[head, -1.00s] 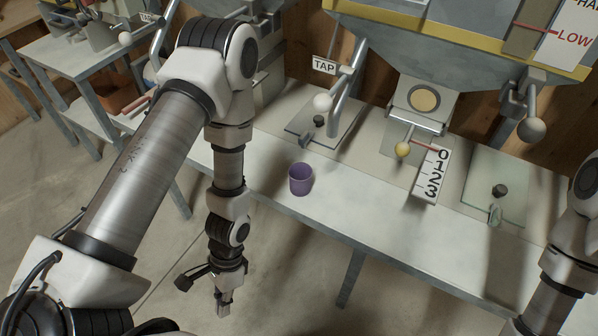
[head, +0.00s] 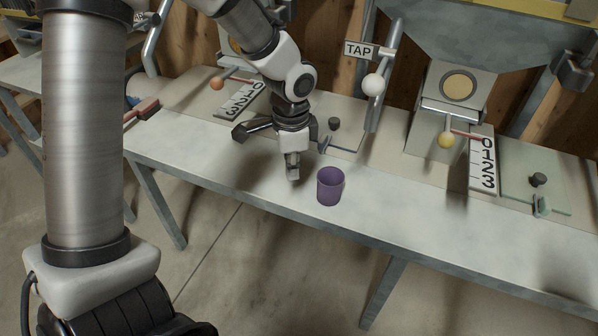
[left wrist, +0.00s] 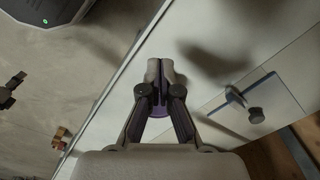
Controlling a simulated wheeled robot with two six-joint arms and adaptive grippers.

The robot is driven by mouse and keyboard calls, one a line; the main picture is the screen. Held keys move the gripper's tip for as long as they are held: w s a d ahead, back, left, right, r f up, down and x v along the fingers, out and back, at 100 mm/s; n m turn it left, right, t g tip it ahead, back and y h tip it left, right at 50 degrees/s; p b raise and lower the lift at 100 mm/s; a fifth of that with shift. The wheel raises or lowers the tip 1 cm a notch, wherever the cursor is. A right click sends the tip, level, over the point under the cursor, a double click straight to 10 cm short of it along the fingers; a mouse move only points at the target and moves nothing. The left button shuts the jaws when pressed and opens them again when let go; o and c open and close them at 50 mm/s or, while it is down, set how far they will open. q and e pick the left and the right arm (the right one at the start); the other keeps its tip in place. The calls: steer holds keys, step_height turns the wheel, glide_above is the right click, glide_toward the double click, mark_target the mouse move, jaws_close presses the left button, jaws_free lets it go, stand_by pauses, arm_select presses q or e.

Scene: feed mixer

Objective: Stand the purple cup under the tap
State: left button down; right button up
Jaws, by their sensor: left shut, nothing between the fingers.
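The purple cup (head: 330,186) stands upright near the front edge of the pale bench in the head view. In the left wrist view only a little purple of the cup (left wrist: 160,112) shows behind my fingers. My left gripper (head: 293,176) is shut and empty, just left of the cup; it also shows in the left wrist view (left wrist: 160,68). I cannot tell if it touches the cup. My right gripper is out of view.
A plate with a black knob (head: 334,124) lies behind the cup. A hopper outlet with a yellow ball lever (head: 446,140) and a number scale (head: 482,160) stands to the right. The bench front (head: 440,215) right of the cup is clear.

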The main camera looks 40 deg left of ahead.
mark_target(293, 204)
arm_select(q)
step_height(293, 204, down, 8)
steer(key=shift+f+b, duration=0.1)
steer(key=shift+b, duration=1)
steer(key=w+d, duration=0.1)
steer(key=w+d+r, duration=0.1)
steer(key=shift+w+d+p, duration=0.3)
steer(key=shift+w+p, duration=0.05)
steer(key=shift+p, duration=0.05)
steer(key=shift+w+d, duration=0.1)
steer(key=shift+d, duration=0.05)
steer(key=shift+f, duration=0.1)
